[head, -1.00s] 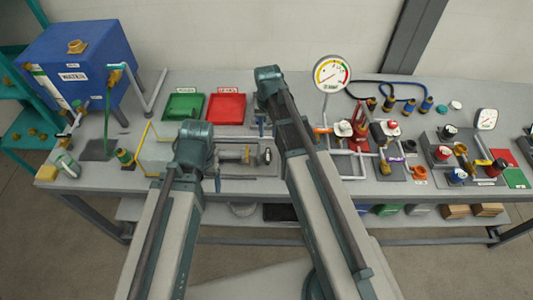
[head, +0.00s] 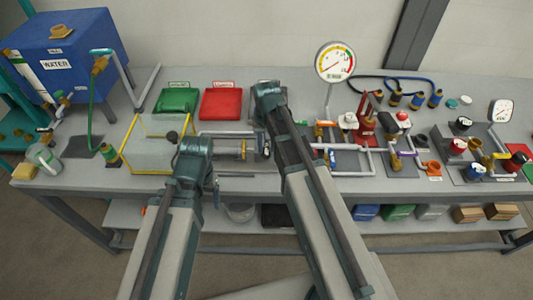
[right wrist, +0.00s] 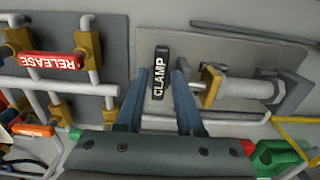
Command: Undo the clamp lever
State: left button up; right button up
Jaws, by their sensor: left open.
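The clamp lever (right wrist: 159,72) is a black bar with white CLAMP lettering on a grey plate in the right wrist view. In the head view the lever (head: 266,149) shows small, right of a gold-ringed cylinder (head: 234,149). My right gripper (right wrist: 159,75) is open, with one blue finger on each side of the lever's lower part. I cannot tell whether the fingers touch it. In the head view my right arm hides most of that gripper. My left gripper (head: 217,188) is low by the table's front edge, mostly hidden by its own arm.
A red RELEASE lever (right wrist: 50,61) on pipework is left in the right wrist view. A green tray (head: 177,101) and red tray (head: 221,103) lie behind the cylinder. A yellow-edged clear guard (head: 150,145) stands left; gauge and valves (head: 348,120) stand right.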

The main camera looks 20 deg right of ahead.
pick_arm(q)
jog(key=shift+f, duration=0.4)
pick_arm(e)
jog(key=shift+f, duration=0.4)
grip_shut()
jog(key=n, duration=0.2)
jog(key=d+n, duration=0.1)
jog(key=n, duration=0.3)
jog(key=shift+d, duration=0.25)
jog(key=n, duration=0.4)
jog(key=d+n, duration=0.1)
jog(key=shift+w+d+n, duration=0.1)
jog(key=shift+w+n, duration=0.2)
jog(key=shift+n, duration=0.1)
jog(key=n, duration=0.4)
jog(key=w+n, duration=0.1)
jog(key=n, duration=0.1)
jog(key=shift+w+d, duration=0.1)
jog(key=shift+d, duration=0.25)
